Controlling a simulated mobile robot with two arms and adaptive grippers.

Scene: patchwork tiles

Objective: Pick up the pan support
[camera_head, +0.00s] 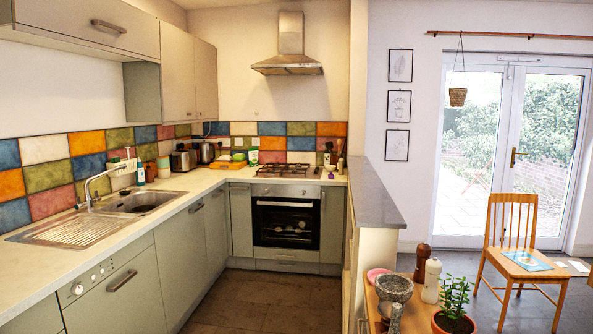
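The gas hob (268,172) is set into the far counter, above the built-in oven and below the extractor hood. Dark pan supports (288,169) lie over its burners. They are small at this distance, so I cannot tell the separate grates apart. Neither of my grippers can be made out in the head view.
The oven (286,222) is closed. An L-shaped counter (150,210) with a sink (140,202) runs along the left. A half wall (372,195) stands right of the kitchen floor (262,300), which is clear. A wooden table (372,300) with a mortar (394,288) and a plant (454,303) is close. A chair (512,235) stands right.

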